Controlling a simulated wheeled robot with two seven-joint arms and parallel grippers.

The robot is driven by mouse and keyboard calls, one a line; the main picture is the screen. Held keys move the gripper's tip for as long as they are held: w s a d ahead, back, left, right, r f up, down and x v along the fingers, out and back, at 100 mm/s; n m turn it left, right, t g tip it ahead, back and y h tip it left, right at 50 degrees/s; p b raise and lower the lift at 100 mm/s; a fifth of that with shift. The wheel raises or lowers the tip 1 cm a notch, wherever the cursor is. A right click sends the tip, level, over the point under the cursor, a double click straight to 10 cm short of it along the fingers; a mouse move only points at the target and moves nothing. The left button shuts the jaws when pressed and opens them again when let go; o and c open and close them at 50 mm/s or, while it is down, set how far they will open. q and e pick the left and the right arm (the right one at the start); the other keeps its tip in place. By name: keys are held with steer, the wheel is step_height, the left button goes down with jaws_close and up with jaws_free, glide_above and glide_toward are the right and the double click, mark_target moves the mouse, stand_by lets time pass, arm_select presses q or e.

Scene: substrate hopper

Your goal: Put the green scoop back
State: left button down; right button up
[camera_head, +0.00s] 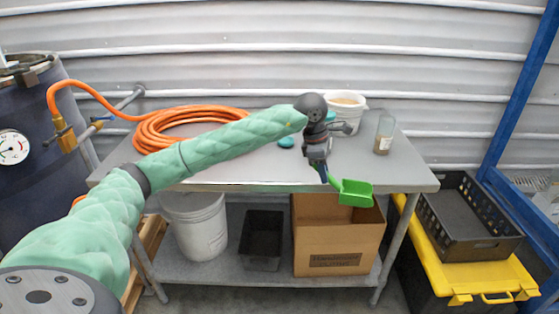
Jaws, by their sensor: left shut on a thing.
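The green scoop (355,192) hangs from my left gripper (322,173), which is shut on its handle. The scoop's green pan is in front of the table's front edge, above the open cardboard box on the lower shelf. My left arm reaches in from the left across the table. The gripper's fingers and the scoop's handle are small and partly merged in the view. My right gripper is not in view.
The grey table (240,172) carries a coiled orange hose (165,130), a white bucket (345,112), and a clear container (384,135). A black crate (470,235) sits on a yellow lid (425,240) at right.

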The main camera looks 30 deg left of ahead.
arm_select(q)
steer(key=w+a+r+n+t+y+b, duration=0.15)
steer(key=a+r+n, duration=0.3)
steer(key=n, duration=0.55)
steer(key=w+a+r+n+y, duration=0.25)
steer(key=r+n, duration=0.25)
steer(key=n, duration=0.5)
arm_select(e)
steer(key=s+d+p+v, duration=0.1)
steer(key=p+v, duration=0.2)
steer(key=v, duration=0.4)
arm_select(q)
steer(key=shift+n, duration=0.3)
steer(key=a+f, duration=0.3)
steer(key=a+f+p, duration=0.1)
steer(key=a+f, duration=0.3)
steer(key=w+a+f+p, duration=0.1)
steer(key=a+f, duration=0.2)
steer(key=a, duration=0.1)
steer(key=shift+w+a+f, duration=0.1)
steer(key=shift+a+f, duration=0.1)
steer(key=shift+f, duration=0.2)
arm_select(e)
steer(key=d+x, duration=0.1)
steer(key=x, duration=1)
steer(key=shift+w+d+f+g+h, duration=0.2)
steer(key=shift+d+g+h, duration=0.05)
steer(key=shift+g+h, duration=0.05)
